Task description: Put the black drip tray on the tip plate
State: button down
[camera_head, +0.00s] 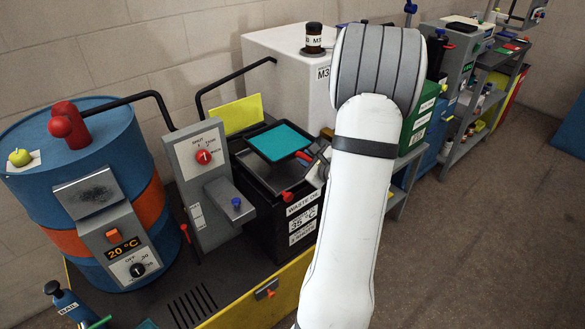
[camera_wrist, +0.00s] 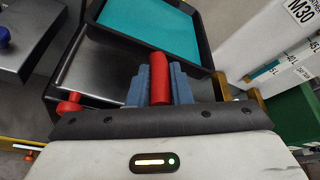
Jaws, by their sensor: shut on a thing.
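The black drip tray (camera_head: 312,136) has a teal inside and hangs above the black waste oil box at the middle. In the wrist view its black rim and teal floor (camera_wrist: 150,22) fill the top. My gripper (camera_head: 312,162) is at the tray's near right side. In the wrist view its blue-grey fingers (camera_wrist: 160,86) are shut around a red handle (camera_wrist: 160,72) at the tray's near edge. A dark metal plate (camera_wrist: 100,72) lies below the tray, with a red knob (camera_wrist: 69,106) at its near left corner; it looks like the tip plate. The tray covers part of it.
The waste oil box (camera_head: 268,215) stands on a bench with a yellow front. A grey valve stand (camera_head: 200,160) and blue drum (camera_head: 110,140) are to the left. A white M30 tank (camera_head: 285,70) is behind, and a green box (camera_head: 420,125) is to the right.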

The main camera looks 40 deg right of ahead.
notch_tip(320, 180, down, 6)
jog(key=shift+w+a+f, duration=0.2)
jog(key=shift+a+f, duration=0.05)
jog(key=c, duration=1.6)
grip_release()
jog(key=shift+s, duration=0.1)
